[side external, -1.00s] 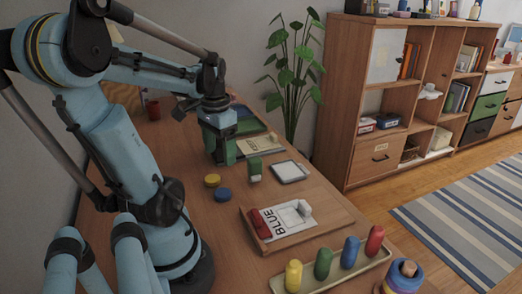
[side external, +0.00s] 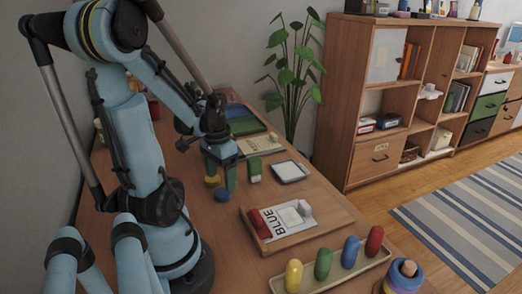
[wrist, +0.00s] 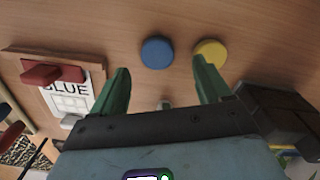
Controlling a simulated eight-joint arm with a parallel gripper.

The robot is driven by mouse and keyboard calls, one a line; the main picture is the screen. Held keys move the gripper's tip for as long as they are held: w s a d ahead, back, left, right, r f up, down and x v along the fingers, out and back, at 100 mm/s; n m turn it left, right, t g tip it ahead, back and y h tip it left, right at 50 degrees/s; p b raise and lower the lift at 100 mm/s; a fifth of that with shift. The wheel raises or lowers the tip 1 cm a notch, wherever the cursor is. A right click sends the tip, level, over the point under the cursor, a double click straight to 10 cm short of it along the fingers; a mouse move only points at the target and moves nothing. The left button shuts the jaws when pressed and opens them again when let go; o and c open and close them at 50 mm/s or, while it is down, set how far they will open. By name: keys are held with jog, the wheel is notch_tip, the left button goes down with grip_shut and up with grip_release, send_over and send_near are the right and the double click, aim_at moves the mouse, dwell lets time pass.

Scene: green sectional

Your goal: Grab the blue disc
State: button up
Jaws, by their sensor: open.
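The blue disc (side external: 222,195) lies flat on the wooden table, in front of my gripper in the side view. In the wrist view the blue disc (wrist: 157,52) is beyond the fingertips, between their lines and nearer the left finger. The yellow disc (wrist: 210,52) lies just right of it, close to the right fingertip in the picture; in the side view the yellow disc (side external: 211,181) is partly hidden by a finger. My gripper (side external: 218,180), with green fingers, is open and empty above the table; its fingers also show in the wrist view (wrist: 160,80).
A wooden tray with a BLUE card (side external: 288,220) and a red piece lies nearer. A tray of several coloured pegs (side external: 335,268) is at the front. Bare table surrounds the discs.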

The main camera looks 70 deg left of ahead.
aim_at(221, 192)
jog(key=f, duration=0.2)
jog(key=shift+s+d+f, duration=0.15)
jog(key=shift+d+f, duration=0.1)
jog(key=shift+f, duration=0.95)
jog(key=shift+c, duration=0.2)
jog(key=c, duration=1.1)
jog(key=shift+o, duration=0.2)
jog(key=shift+r, duration=0.15)
